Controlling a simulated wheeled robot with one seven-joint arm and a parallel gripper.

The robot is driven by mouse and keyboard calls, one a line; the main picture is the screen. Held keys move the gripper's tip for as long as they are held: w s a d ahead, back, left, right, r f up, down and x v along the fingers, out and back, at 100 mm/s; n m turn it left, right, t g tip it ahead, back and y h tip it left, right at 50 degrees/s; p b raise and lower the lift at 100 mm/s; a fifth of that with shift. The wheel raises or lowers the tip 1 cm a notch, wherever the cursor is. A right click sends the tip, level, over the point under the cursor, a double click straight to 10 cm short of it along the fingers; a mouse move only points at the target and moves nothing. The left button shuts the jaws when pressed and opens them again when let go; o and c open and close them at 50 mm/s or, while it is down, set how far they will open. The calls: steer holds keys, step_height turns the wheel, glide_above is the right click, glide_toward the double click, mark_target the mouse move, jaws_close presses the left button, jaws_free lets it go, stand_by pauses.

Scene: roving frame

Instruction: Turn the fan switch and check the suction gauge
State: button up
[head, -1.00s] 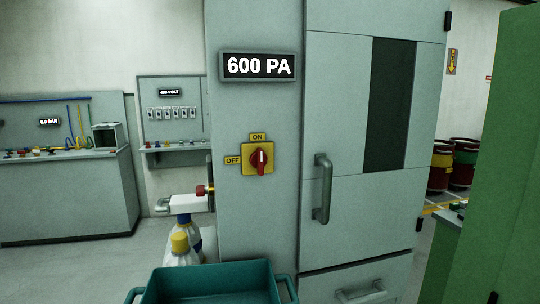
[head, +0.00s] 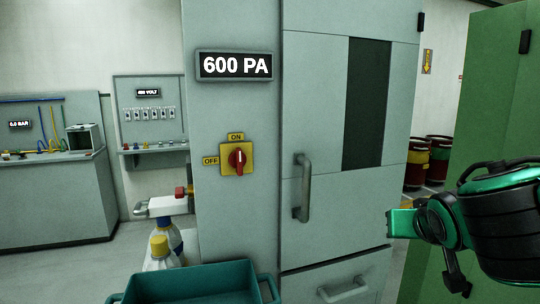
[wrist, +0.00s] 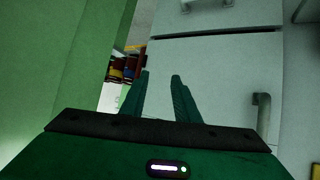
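The fan switch (head: 237,158) is a red rotary knob on a yellow plate on the grey cabinet front. Its handle stands upright, toward the ON label (head: 236,136); the OFF label (head: 210,161) is at its left. The suction gauge (head: 236,66) above it reads 600 PA in lit white figures. My gripper (head: 391,222) is at the right of the head view, well right of the switch and apart from it. In the wrist view my gripper (wrist: 161,77) has its two green fingers apart, with nothing between them. The switch is not in the wrist view.
The cabinet has a vertical door handle (head: 302,188) and a drawer handle (head: 343,289). A teal bin (head: 190,283) stands below the switch, with bottles (head: 162,250) beside it. A green panel (head: 500,90) is close at the right. Drums (head: 415,163) stand behind.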

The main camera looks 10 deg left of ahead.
steer(key=s+a+r+n+t+y, duration=0.15)
steer(key=a+r, duration=0.25)
steer(key=a, duration=0.5)
steer(key=a+r+n+t+y, duration=0.2)
steer(key=a+r+y, duration=0.15)
steer(key=a, duration=0.45)
steer(key=n+y, duration=0.3)
steer(key=y, duration=0.2)
glide_toward(241, 151)
steer(key=shift+m+t, duration=0.25)
steer(key=x, duration=0.9)
steer(key=shift+w+a+f, duration=0.2)
steer(key=shift+f, duration=0.05)
